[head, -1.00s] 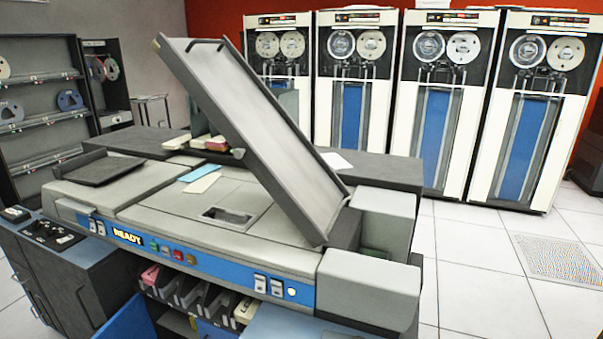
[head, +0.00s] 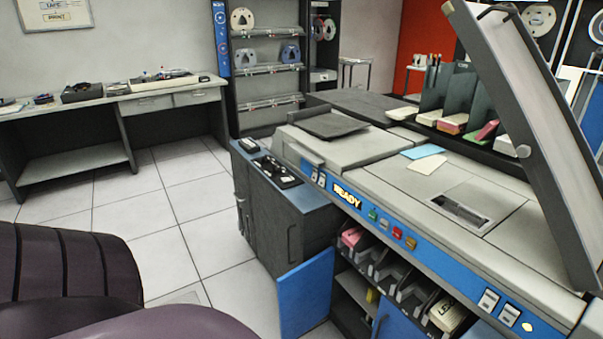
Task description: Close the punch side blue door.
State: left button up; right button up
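A blue door (head: 306,293) stands swung out at the lower left of the card machine (head: 345,170). Beside it the cabinet is open, with shelves inside. Another blue panel (head: 392,318) shows to its right at the bottom edge, partly cut off. I cannot tell which is the punch side door. Neither gripper is in view.
A tilted lid (head: 540,140) rises at the right. Bins of cards (head: 385,270) sit under the READY panel. A grey workbench (head: 120,105) stands along the left wall. The tiled floor (head: 160,220) between bench and machine is clear.

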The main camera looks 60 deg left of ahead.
aim_at(304, 293)
jog(key=j+z, duration=0.1)
jog(key=j, duration=0.45)
jog(key=k+j, duration=0.1)
jog(key=j, duration=0.4)
jog(key=k+j+z, duration=0.15)
jog(key=j, duration=0.4)
jog(key=j+z, duration=0.1)
jog(key=j, duration=0.45)
jog(key=k+j, duration=0.15)
jog(key=j, duration=0.35)
jog(key=j+z, duration=0.25)
jog(key=j, duration=1.55)
jog(key=k+j+u, duration=0.25)
jog(key=k+u, duration=0.2)
jog(key=i, duration=0.05)
